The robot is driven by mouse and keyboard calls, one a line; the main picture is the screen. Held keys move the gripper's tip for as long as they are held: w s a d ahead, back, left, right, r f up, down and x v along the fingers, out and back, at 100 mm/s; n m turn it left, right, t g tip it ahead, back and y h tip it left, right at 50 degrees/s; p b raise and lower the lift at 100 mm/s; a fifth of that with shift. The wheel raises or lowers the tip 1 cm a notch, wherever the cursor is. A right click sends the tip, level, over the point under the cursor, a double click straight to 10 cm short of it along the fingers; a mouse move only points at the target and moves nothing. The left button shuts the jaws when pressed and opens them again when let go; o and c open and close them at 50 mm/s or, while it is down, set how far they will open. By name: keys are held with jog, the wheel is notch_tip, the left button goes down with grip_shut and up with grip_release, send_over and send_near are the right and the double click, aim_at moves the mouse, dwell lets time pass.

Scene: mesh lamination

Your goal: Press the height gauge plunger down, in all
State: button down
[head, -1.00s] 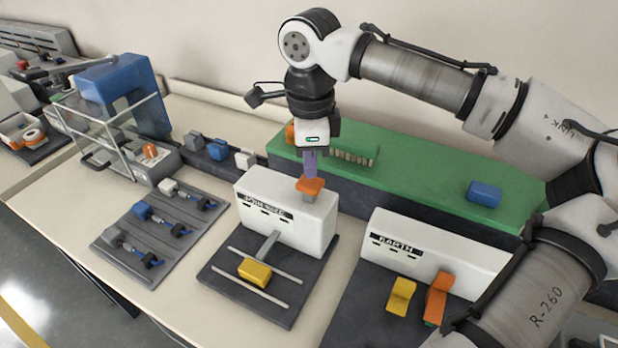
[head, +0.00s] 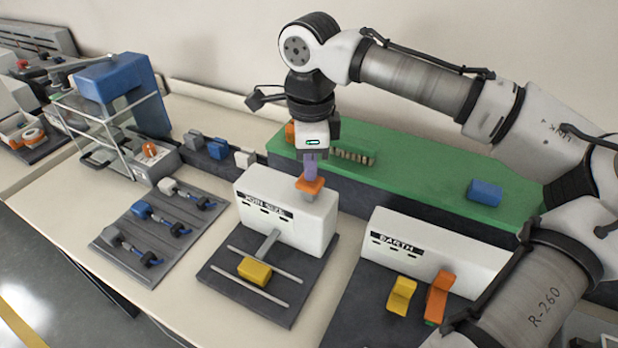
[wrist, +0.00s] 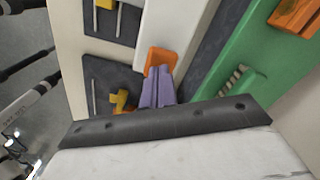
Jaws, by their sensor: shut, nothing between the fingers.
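The plunger appears to be the orange cap (head: 311,187) on top of the white block (head: 300,222) labelled "JOIN SIZE". My gripper (head: 311,174) points straight down over it, its purple fingers shut with nothing between them. The fingertips meet the cap's top or sit just above it; contact is hard to tell. In the wrist view, the orange cap (wrist: 160,57) shows just beyond the shut purple fingers (wrist: 158,88), which hide part of it. How far the plunger is down cannot be seen.
A yellow block (head: 254,271) lies on the dark plate before the gauge. A green bench (head: 420,175) with a blue block (head: 485,193) runs behind. A second white block (head: 440,255) stands right. A blue-topped machine (head: 120,75) with a clear frame stands left.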

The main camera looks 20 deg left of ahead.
jog(key=shift+f, duration=0.7)
jog(key=shift+f+b, duration=0.8)
jog(key=shift+f, duration=0.4)
jog(key=shift+r, duration=0.1)
notch_tip(320, 180, up, 8)
jog(key=p, duration=0.7)
jog(key=shift+r, duration=0.1)
